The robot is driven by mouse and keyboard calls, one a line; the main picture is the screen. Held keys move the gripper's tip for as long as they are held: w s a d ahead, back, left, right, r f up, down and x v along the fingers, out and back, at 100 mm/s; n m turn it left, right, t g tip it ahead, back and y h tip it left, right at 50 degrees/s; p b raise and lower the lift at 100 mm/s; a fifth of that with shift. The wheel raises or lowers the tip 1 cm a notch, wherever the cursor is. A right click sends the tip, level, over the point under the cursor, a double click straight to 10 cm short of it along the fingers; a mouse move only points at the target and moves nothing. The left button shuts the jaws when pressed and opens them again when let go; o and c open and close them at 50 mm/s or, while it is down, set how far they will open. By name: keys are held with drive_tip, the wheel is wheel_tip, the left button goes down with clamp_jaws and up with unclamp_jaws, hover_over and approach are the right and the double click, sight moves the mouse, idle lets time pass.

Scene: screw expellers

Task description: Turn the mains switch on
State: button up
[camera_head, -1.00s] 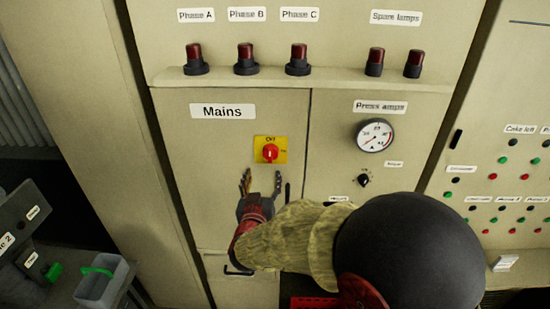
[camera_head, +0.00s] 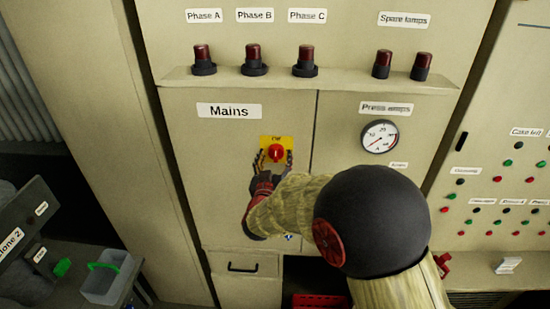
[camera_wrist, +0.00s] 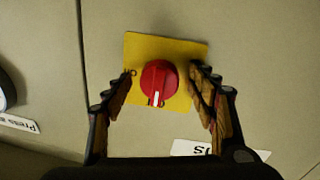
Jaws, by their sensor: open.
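The mains switch is a red rotary knob (camera_head: 276,153) on a yellow plate (camera_head: 263,142), below the "Mains" label (camera_head: 229,110) on the cabinet door. In the wrist view, which is upside down, the knob (camera_wrist: 158,82) has a white mark pointing down toward the label side, the top of the plate in the head view. The small lettering on the plate is hard to read. My gripper (camera_wrist: 162,72) is open, with one finger on each side of the knob and visible gaps between. In the head view my gripper (camera_head: 273,160) partly covers the plate's lower part.
Dark red lamps (camera_head: 253,60) stand on a ledge above the door. A round "Press amps" gauge (camera_head: 379,136) is to the right. A panel of small red and green buttons (camera_head: 498,179) lies further right. A grey bin (camera_head: 103,277) is at lower left.

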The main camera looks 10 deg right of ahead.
drive_tip(key=shift+c, duration=0.4)
clamp_jaws()
idle(0.4)
